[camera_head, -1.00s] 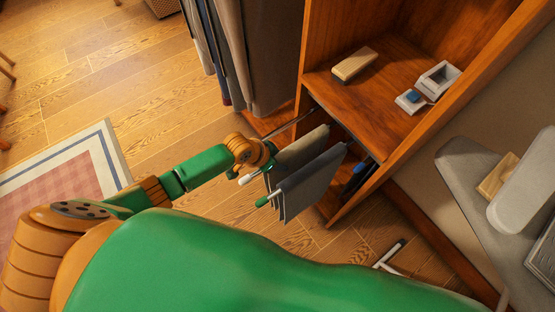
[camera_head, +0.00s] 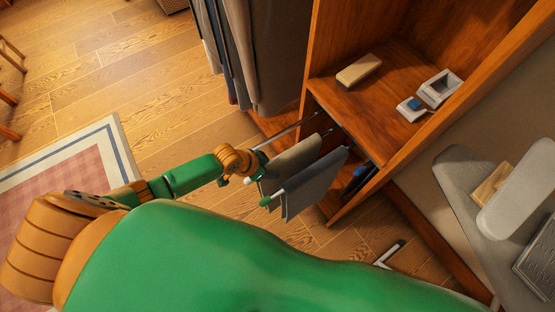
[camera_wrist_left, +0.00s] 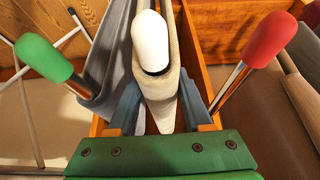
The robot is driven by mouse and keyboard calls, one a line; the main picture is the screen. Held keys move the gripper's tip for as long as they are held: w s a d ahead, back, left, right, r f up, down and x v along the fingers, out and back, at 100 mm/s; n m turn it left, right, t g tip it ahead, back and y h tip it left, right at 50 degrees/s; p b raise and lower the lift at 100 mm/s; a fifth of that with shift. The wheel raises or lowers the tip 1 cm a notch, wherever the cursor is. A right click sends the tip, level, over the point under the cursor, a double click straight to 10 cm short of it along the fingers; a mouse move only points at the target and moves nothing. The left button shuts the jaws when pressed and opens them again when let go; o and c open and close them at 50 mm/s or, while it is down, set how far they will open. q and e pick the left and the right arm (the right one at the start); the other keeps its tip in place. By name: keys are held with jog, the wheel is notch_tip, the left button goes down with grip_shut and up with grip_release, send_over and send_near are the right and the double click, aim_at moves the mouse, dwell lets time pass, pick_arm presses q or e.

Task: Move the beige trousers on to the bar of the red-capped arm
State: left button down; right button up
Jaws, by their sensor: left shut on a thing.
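The beige trousers (camera_head: 288,160) hang folded over the white-capped arm of a pull-out rack. My left gripper (camera_head: 250,170) is shut on their near end, close to the white cap (camera_wrist_left: 150,42). In the left wrist view, the beige trousers (camera_wrist_left: 162,108) run between the two fingers, below the white cap. The red-capped arm shows its red cap (camera_wrist_left: 269,38) to the right there, and its bar looks bare. In the head view the red cap is hidden behind my gripper. My right gripper is out of view.
Grey trousers (camera_head: 312,186) hang on the green-capped arm (camera_head: 265,201), close beside the beige pair. The wooden closet (camera_head: 345,95) stands behind, with a brush (camera_head: 358,70) on its shelf. Long garments (camera_head: 262,60) hang farther back. Open floor (camera_head: 160,90) lies left.

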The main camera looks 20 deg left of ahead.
pick_arm(q)
jog(key=s+a+p, duration=0.1)
jog(key=s+a, duration=1.5)
jog(key=s, duration=0.5)
jog(key=shift+s+a+p, duration=0.2)
jog(key=shift+a+p, duration=0.15)
